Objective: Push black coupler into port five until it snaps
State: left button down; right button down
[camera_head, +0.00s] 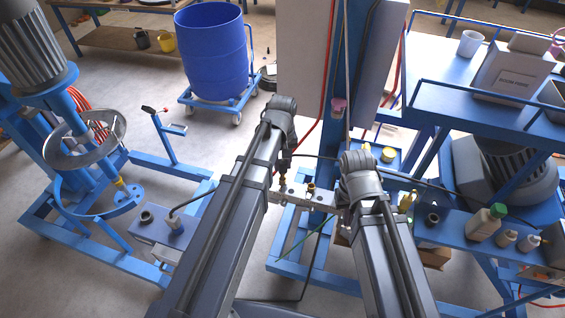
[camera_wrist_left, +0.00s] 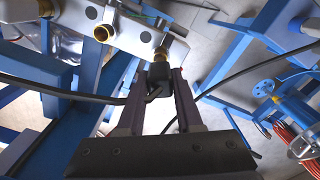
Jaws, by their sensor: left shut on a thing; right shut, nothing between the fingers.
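A metal manifold (camera_head: 302,196) with brass ports lies between my two arms in the head view. In the left wrist view the manifold (camera_wrist_left: 130,36) fills the upper middle, and an open brass port (camera_wrist_left: 103,33) shows on it. My left gripper (camera_head: 285,160) is shut on the black coupler (camera_wrist_left: 159,75), between its two fingers. The coupler is in line with a brass fitting (camera_wrist_left: 162,53) at the manifold's edge; I cannot tell whether it is seated. My right gripper (camera_head: 350,207) is shut and empty by the manifold's right end, its fingertips mostly hidden.
A blue column (camera_head: 342,90) rises behind the manifold. A blue shelf with bottles (camera_head: 485,221) stands at right. A blue drum (camera_head: 214,50) is at the back. A black hose (camera_wrist_left: 55,93) crosses the wrist view near the fingers.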

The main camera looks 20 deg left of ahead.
aim_at(282, 169)
pick_arm(q)
jog(key=shift+f+b, duration=1.5)
jog(key=shift+f, duration=0.1)
jog(key=shift+c, duration=2.4)
grip_release()
notch_tip(282, 169, up, 8)
jog(key=p, duration=0.8)
jog(key=shift+f, duration=0.2)
